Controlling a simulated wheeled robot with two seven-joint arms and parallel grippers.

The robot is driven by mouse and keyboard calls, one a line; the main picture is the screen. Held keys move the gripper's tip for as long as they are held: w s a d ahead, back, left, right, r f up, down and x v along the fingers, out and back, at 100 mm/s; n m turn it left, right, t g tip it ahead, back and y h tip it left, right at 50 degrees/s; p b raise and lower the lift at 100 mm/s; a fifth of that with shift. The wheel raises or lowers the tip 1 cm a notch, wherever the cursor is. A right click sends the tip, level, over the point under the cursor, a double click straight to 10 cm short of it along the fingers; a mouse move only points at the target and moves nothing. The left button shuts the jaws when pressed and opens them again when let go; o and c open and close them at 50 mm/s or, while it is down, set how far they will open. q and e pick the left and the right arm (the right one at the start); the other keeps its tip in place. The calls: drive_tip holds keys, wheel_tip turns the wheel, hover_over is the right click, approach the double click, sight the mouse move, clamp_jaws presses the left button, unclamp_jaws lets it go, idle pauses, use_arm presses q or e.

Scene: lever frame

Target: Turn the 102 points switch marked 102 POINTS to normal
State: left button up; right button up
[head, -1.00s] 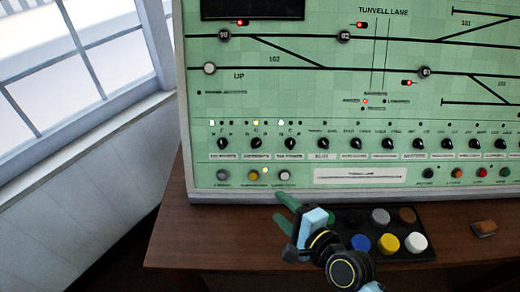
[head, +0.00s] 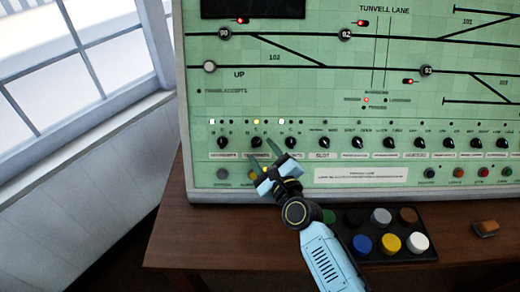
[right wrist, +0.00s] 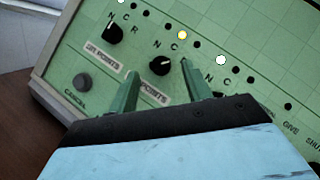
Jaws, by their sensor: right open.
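The middle points switch (head: 256,142) is a black round knob in the row on the green panel's lower left. It also shows in the right wrist view (right wrist: 162,66), with N and C marks above it and a lit yellow lamp (right wrist: 182,35). A finger hides part of its label (right wrist: 153,93); only "POINTS" reads there. The knob's exact pointing is hard to tell. My right gripper (head: 262,158) is open and empty, its green fingertips just below the knob, one to each side. Whether they touch the panel is unclear. My left gripper is not in view.
A similar points switch (right wrist: 113,33) sits to the left, with its white lamp lit. Another (head: 290,142) is close on the right. Push buttons (head: 223,173) lie below the row.

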sight(256, 142)
drive_tip(key=shift+x, duration=1.2)
drive_tip(key=shift+c, duration=0.4)
drive_tip(key=c, duration=0.9)
